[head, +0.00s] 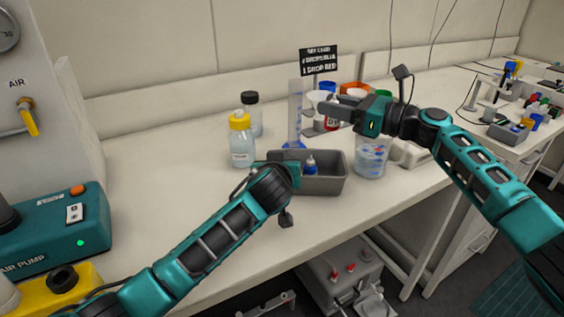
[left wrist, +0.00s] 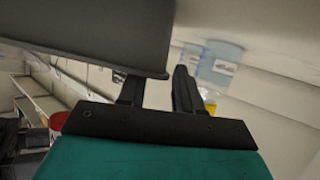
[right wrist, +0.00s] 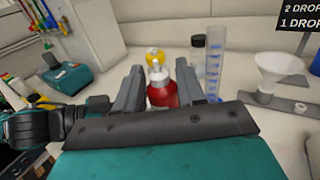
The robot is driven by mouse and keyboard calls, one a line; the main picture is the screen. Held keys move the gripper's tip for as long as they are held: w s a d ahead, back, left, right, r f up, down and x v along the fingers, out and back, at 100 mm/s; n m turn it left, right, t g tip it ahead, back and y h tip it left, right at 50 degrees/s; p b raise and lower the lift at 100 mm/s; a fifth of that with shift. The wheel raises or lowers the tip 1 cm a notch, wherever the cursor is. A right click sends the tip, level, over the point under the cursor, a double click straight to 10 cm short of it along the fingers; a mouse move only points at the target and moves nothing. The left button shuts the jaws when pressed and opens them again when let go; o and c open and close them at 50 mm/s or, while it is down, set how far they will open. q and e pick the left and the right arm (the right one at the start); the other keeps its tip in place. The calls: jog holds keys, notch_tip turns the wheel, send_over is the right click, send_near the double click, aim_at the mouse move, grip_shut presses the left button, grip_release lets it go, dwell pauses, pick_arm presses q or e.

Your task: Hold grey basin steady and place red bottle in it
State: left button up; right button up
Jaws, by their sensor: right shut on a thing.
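The grey basin (head: 325,185) stands on the bench in the head view. A small blue-capped bottle (head: 310,166) is inside it. In the left wrist view the basin's wall (left wrist: 80,40) fills the upper left. My left gripper (left wrist: 157,85) is at the basin's left end, with its fingers apart; one finger is partly hidden behind the basin. My right gripper (head: 335,108) is shut on the red bottle (head: 331,124), behind and above the basin's right part. In the right wrist view the red bottle (right wrist: 163,92), with its white top, is between the fingers.
A yellow-capped bottle (head: 241,145), a dark-capped bottle (head: 253,112) and a blue graduated cylinder (head: 296,110) stand behind the basin. A clear beaker (head: 371,158) is close on its right. A black sign (head: 319,60) is at the back.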

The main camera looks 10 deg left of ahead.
pick_arm(q)
jog(key=shift+x, duration=1.6)
grip_shut()
